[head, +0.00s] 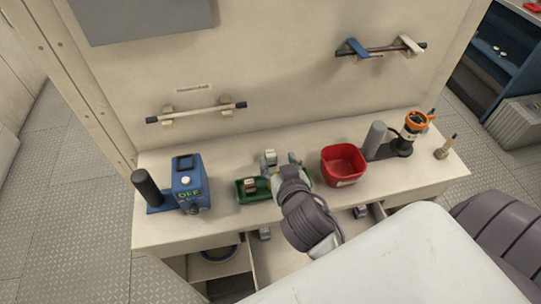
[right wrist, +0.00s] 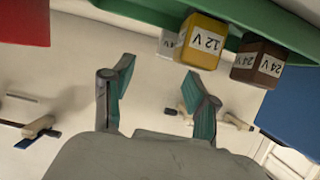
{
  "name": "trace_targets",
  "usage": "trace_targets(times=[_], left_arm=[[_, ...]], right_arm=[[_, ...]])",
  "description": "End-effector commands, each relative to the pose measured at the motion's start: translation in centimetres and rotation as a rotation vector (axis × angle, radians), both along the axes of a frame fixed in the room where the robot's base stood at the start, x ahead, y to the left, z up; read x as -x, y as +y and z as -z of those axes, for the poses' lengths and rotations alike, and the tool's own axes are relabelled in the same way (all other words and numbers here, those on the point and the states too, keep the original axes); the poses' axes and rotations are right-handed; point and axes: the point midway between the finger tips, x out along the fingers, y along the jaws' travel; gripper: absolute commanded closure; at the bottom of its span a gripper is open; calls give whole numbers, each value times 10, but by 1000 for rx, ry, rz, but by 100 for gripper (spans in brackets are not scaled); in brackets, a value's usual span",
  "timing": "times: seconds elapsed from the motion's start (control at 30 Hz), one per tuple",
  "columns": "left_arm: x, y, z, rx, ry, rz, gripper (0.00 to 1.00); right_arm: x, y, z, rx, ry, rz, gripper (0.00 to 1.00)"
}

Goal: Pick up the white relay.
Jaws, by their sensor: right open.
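The green tray (head: 245,199) sits on the bench between the blue device and the red bin. In the right wrist view the tray (right wrist: 225,14) crosses the top, with a yellow block marked 12 V (right wrist: 203,40) and a brown block marked 24 V (right wrist: 262,56). A pale block, possibly the white relay (right wrist: 168,43), shows partly beside the yellow one. The brown block also shows in the head view (head: 250,185). My right gripper (head: 282,161) is open and empty over the tray's right part, hiding some of it. Its fingers (right wrist: 160,88) stand apart, short of the blocks. My left gripper is not seen.
The red bin (head: 343,163) stands close to the right of my right gripper. The blue device (head: 188,185) stands left of the tray. A dark stand with an orange-topped tool (head: 412,124) is farther right. Rails (head: 200,112) are fixed to the wall behind. Open drawers show below the bench.

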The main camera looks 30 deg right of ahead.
Motion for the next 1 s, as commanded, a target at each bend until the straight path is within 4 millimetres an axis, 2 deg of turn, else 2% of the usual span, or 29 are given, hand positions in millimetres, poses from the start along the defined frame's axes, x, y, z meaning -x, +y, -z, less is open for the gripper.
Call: trace_targets(times=[0.1, 0.2, 0.4, 0.7, 1.0], left_arm=[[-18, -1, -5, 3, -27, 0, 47], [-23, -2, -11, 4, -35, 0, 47], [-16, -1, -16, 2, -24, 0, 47], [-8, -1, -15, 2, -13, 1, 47], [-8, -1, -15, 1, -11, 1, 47]], right_arm=[[-8, -1, 3, 1, -1, 0, 42], [-21, 0, 10, 2, -1, -2, 42], [-44, -4, 23, 1, -1, -1, 42], [-47, -5, 26, -1, 0, -1, 43], [-47, -5, 26, -1, 0, -1, 93]])
